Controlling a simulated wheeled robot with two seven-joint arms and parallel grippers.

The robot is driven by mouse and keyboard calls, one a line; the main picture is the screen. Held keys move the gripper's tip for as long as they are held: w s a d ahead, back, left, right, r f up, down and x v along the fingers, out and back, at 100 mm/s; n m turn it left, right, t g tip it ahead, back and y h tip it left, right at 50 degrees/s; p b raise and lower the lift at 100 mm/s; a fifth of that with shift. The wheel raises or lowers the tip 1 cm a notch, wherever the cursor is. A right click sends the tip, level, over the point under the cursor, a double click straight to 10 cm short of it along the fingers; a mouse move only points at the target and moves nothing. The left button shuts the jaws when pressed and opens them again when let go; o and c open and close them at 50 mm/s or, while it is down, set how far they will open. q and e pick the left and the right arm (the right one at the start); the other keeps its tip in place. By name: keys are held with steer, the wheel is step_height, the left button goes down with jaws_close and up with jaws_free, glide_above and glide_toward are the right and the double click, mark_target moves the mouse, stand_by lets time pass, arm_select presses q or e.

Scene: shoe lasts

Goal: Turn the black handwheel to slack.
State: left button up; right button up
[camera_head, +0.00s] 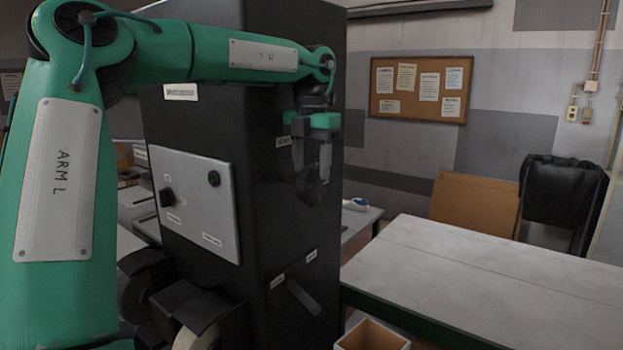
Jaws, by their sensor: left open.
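The black handwheel (309,190) is a dark round shape on the right-hand face of the tall black machine (295,75). It is hard to make out against the black panel. My left gripper (311,174) points down in front of it, with its two grey fingers apart and nothing seen between them. The fingertips overlap the upper part of the wheel in the picture; I cannot tell whether they touch it. A small label (283,141) sits at the upper left of the wheel, partly beside the gripper. My right gripper is out of view.
A grey lever (303,298) sits lower on the same face. A control panel (197,203) with a black knob is on the front face, above rollers (200,318). A bare table (490,270) and an open box (372,336) stand at the right.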

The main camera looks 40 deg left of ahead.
mark_target(310, 184)
arm_select(q)
step_height(310, 184, down, 4)
steer(key=shift+s+r+p, duration=0.15)
steer(key=shift+r+p, duration=0.1)
steer(key=shift+p, duration=0.35)
steer(key=shift+f, duration=0.5)
steer(key=c, duration=1)
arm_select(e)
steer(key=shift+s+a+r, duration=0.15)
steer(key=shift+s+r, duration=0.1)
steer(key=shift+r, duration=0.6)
